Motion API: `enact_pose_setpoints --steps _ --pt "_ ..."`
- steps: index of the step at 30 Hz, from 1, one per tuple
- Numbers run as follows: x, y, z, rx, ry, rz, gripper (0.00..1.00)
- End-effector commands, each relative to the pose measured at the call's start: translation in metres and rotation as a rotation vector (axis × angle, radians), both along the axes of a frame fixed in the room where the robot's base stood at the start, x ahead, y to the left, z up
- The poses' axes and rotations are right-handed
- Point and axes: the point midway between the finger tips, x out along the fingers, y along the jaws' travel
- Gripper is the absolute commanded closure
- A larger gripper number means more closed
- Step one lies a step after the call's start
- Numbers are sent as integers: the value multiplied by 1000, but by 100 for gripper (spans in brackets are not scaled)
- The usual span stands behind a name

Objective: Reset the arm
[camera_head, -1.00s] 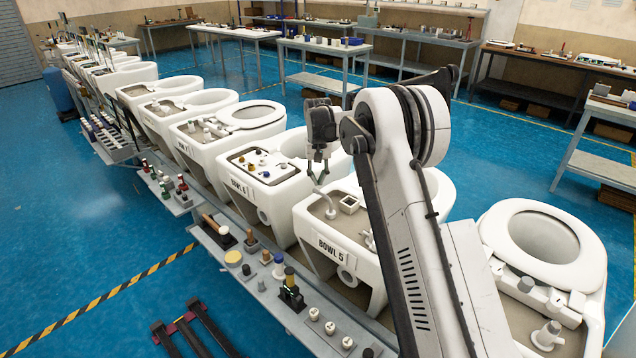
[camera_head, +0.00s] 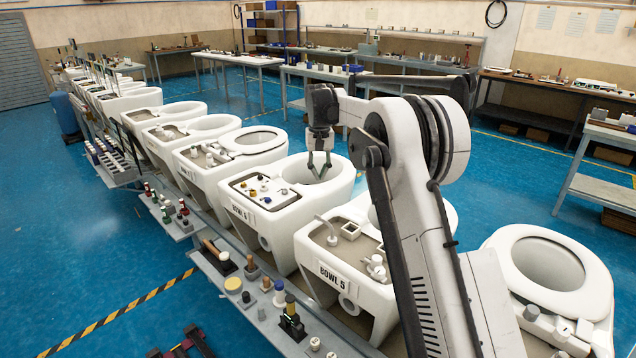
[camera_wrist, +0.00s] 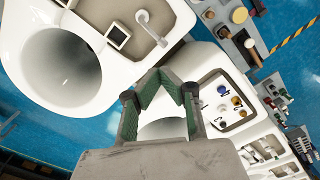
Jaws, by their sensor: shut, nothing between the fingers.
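My gripper (camera_head: 319,174) points down above the open bowl of a white toilet (camera_head: 262,224) in the middle of the row, its fingertips close together and empty. In the wrist view my gripper's green-padded fingers (camera_wrist: 167,84) meet at their tips, with nothing held. My arm bends up and over from the right of the head view. The toilet labelled BOWL 5 (camera_head: 306,255) stands in front of it, partly hidden by my arm; in the wrist view its bowl (camera_wrist: 60,65) and a grey curved pipe piece (camera_wrist: 150,28) on its deck show.
A toilet with a seat ring (camera_head: 597,250) stands at the right. More toilets (camera_head: 183,133) line up to the back left. A parts rail (camera_head: 225,268) with several small tools and fittings runs along the front. Work tables stand at the back; blue floor between is clear.

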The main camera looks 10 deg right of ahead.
Motion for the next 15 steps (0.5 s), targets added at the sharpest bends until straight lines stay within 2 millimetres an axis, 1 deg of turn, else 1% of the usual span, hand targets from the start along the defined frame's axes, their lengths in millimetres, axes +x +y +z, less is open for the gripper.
enact_pose_setpoints --steps 4,7,11,15 --pt "-6 0 11 0 -9 1 100" --pt "-17 0 24 0 -27 2 100" --pt "-41 0 47 0 -65 5 100" --pt "-71 0 70 0 -108 8 100"
